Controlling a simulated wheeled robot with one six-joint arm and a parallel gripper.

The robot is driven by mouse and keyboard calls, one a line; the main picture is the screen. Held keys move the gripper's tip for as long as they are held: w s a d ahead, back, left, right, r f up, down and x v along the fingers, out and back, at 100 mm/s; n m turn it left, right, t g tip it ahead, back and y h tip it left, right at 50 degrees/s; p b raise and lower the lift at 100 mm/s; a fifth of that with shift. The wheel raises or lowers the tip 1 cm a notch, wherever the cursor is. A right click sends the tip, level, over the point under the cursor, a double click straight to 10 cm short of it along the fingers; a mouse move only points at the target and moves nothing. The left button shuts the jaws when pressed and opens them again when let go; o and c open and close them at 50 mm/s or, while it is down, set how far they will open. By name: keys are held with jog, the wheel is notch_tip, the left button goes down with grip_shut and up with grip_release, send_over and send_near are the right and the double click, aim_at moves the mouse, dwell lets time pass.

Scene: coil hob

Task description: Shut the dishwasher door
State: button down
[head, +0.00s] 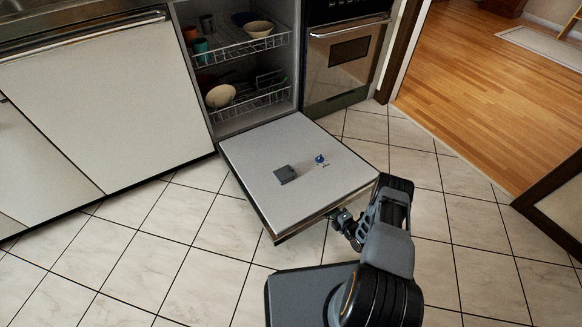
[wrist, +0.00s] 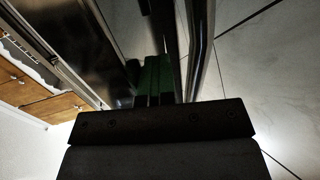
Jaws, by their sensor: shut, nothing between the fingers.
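The dishwasher door (head: 255,155) hangs open, folded down nearly flat above the floor, its pale inner face up. The dishwasher (head: 240,118) behind it is open and shows two racks. My gripper (head: 343,222) is at the door's outer edge, close to its front right corner, at or just below the edge. Its fingers are shut and empty. In the wrist view the green fingers (wrist: 152,78) point up beside a long metal bar (wrist: 200,45) that seems to run along the door. I cannot tell whether they touch it.
Bowls and cups sit in the upper rack (head: 240,45) and lower rack (head: 250,100). An oven (head: 345,55) stands right of the dishwasher, white cabinets (head: 110,95) left. Tiled floor (head: 185,250) is clear around the door. A dark-framed panel (head: 560,205) stands at the far right.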

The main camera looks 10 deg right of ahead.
aim_at(334, 201)
jog(key=shift+w+a+r+p, duration=0.1)
jog(key=shift+w+r+p, duration=0.1)
jog(key=shift+r+p, duration=0.85)
jog(key=shift+w+a+r+p, duration=0.15)
jog(key=shift+r+p, duration=0.45)
jog(key=shift+r, duration=0.75)
jog(key=shift+w+d+r+p, duration=0.1)
jog(key=shift+w+r+p, duration=0.1)
jog(key=shift+r+p, duration=0.85)
jog(key=shift+w+a+r+p, duration=0.15)
jog(key=shift+w+r+p, duration=0.15)
jog(key=shift+r+p, duration=0.8)
jog(key=shift+w+a+r+p, duration=0.15)
jog(key=shift+w+r+p, duration=0.3)
jog(key=shift+r, duration=1.1)
jog(key=shift+w+a+r+p, duration=0.2)
jog(key=shift+r+p, duration=0.75)
jog(key=shift+r, duration=0.4)
jog(key=w+a+r+p, duration=0.2)
jog(key=w+r, duration=0.5)
jog(key=r, duration=0.4)
jog(key=w+a+r+p, duration=0.3)
jog(key=w+r, duration=0.3)
jog(key=r, duration=0.5)
jog(key=w+a+r+p, duration=0.3)
jog(key=w+r, duration=0.4)
jog(key=r, duration=0.4)
jog(key=shift+w+a, duration=0.35)
jog(key=shift+a, duration=0.25)
